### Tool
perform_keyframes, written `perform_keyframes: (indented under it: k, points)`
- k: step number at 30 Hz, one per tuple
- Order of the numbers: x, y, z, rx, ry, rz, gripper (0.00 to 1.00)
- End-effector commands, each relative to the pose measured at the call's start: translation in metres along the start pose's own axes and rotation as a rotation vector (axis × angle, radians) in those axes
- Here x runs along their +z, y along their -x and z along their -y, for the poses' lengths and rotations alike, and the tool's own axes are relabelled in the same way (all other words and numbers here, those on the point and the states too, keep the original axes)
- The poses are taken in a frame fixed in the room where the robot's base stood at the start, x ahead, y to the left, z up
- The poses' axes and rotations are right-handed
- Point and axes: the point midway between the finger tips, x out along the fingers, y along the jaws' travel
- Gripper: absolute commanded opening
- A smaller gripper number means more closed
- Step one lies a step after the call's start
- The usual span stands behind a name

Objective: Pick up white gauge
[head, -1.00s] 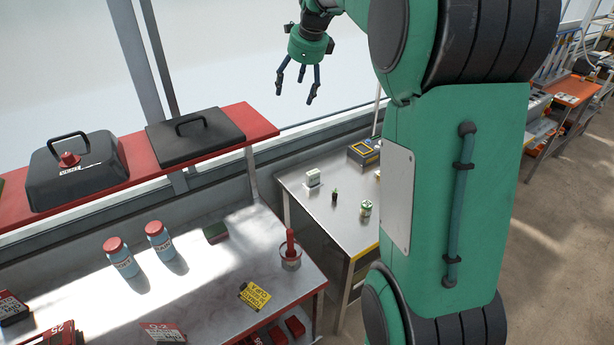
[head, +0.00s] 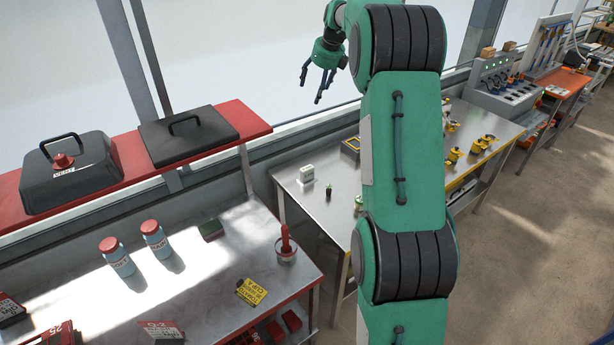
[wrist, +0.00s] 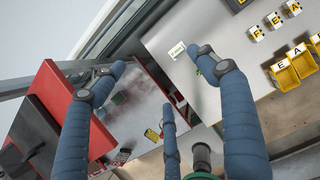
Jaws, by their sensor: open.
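A small white block-like item (head: 306,173), likely the white gauge, stands on the steel table near its left end. My gripper (head: 315,88) is high above and behind the table in the head view, well apart from the item. Its blue fingers are spread and empty. In the wrist view my gripper (wrist: 160,75) is open, and the white item appears just left of the right finger's tip.
A small dark item (head: 328,191) and a green-and-white jar (head: 358,203) stand near the white item. Yellow items (head: 453,155) are farther right on the steel table (head: 325,214). A red shelf (head: 130,160) with black lids and a bench with two blue jars (head: 155,239) lie left.

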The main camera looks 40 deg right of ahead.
Motion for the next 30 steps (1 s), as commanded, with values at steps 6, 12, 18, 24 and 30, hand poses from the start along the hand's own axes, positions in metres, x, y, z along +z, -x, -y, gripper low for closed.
perform_keyframes:
  k: [6, 12, 18, 24, 30]
  points:
    - [-0.012, -0.031, 0.004, 0.001, -0.021, -0.003, 0.73]
    - [-0.032, -0.078, 0.003, 0.003, -0.021, -0.004, 0.73]
    - [-0.059, -0.144, 0.002, 0.002, -0.02, -0.005, 0.73]
    - [-0.088, -0.213, 0.002, 0.003, -0.021, -0.005, 0.73]
    - [-0.11, -0.268, 0.002, 0.001, -0.02, -0.002, 0.73]
